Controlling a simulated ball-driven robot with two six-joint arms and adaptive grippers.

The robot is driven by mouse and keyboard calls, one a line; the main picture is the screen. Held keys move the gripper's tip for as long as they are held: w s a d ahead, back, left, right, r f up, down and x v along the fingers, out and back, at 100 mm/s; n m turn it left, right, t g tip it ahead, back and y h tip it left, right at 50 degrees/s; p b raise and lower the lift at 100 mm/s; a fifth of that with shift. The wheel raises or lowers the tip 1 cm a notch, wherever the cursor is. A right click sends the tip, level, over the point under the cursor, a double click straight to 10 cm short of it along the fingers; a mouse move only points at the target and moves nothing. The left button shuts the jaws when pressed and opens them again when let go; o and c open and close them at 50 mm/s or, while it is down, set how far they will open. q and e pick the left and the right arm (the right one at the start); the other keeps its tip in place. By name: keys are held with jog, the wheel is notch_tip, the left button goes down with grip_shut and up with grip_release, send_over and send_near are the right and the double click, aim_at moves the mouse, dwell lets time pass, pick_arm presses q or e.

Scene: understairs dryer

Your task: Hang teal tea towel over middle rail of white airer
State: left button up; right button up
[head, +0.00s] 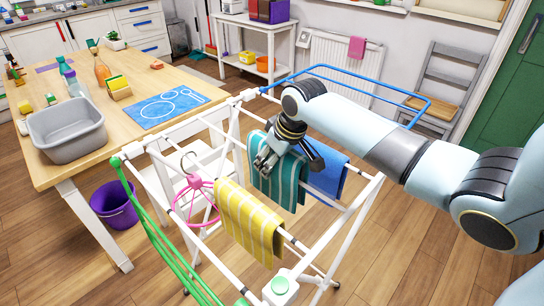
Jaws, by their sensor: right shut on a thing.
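The teal tea towel with pale stripes (291,190) hangs down at the middle of the white airer (345,228), between a yellow towel and a blue one. My right gripper (268,166) is at the towel's upper part and shut on it. The gripper and wrist cover much of the top edge, so I cannot tell whether the cloth lies over the middle rail. My left gripper is not in view.
A yellow striped towel (248,220) hangs on the nearer rail and a blue towel (328,178) on the farther side. A pink hanger (196,187) hangs at the airer's left. A wooden table (105,140) with a grey basin (66,128) stands left, above a purple bucket (113,207).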

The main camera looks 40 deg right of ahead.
jog(key=shift+f+b, duration=1.15)
jog(key=shift+f, duration=1.4)
jog(key=o, duration=1.3)
jog(key=shift+c, duration=0.2)
jog(key=v, duration=1.2)
